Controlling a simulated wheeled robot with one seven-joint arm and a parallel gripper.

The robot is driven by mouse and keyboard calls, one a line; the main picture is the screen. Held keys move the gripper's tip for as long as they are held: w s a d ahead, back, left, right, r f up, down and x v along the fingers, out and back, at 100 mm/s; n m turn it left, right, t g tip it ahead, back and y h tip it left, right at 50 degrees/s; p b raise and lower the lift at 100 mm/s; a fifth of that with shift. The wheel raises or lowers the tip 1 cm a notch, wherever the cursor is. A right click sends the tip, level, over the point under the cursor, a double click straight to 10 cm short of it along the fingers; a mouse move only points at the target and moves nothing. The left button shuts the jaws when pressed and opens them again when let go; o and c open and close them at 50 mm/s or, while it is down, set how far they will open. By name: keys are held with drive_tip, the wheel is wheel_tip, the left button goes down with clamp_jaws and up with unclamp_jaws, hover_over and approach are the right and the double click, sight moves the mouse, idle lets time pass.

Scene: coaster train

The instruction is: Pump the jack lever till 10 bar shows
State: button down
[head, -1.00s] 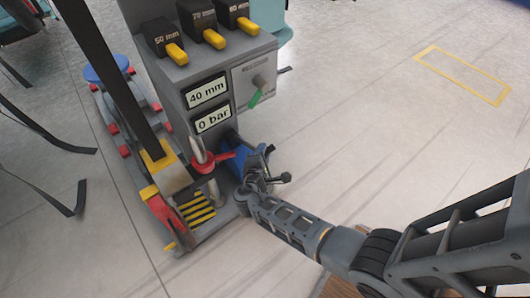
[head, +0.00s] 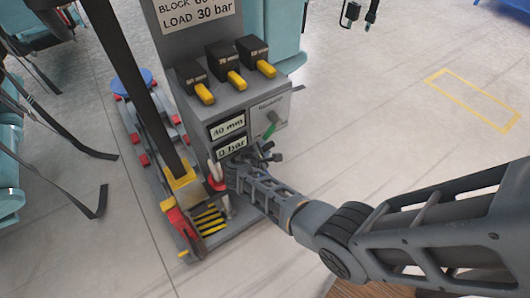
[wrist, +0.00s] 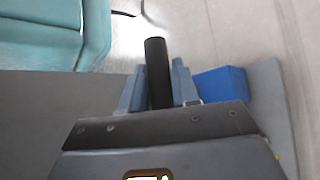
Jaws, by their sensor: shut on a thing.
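The grey jack stand carries two displays. The upper display (head: 227,126) reads 40 mm and the lower display (head: 231,147) reads 0 bar, with my arm close to its lower edge. My gripper (head: 262,155) is just right of the lower display. In the wrist view, my gripper (wrist: 157,92) is shut on the black lever grip (wrist: 156,62), which sticks out beyond the fingertips. The rest of the lever is hidden behind my wrist. A blue block (wrist: 220,85) lies right of the fingers.
A green handle (head: 270,130) sits on the stand's panel just above my gripper. Several black blocks with yellow tabs (head: 236,79) sit above the displays. A red-and-silver fitting (head: 216,176) stands left of my wrist. Open floor (head: 380,120) lies to the right.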

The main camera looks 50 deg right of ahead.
drive_tip(key=shift+w+r, duration=0.2)
drive_tip(key=shift+w, duration=0.05)
drive_tip(key=c, duration=0.9)
unclamp_jaws()
drive_tip(key=shift+c, duration=0.2)
drive_tip(key=shift+s+f, duration=0.1)
drive_tip(key=shift+a+r, duration=0.25)
drive_tip(key=shift+a, duration=0.05)
drive_tip(key=s+a+p, duration=0.1)
drive_tip(key=s+a, duration=0.1)
drive_tip(key=a, duration=0.4)
drive_tip(key=s+a+r+p, duration=0.1)
drive_tip(key=s+a, duration=0.1)
drive_tip(key=a, duration=0.5)
drive_tip(key=shift+s, duration=0.25)
drive_tip(key=shift+a, duration=0.1)
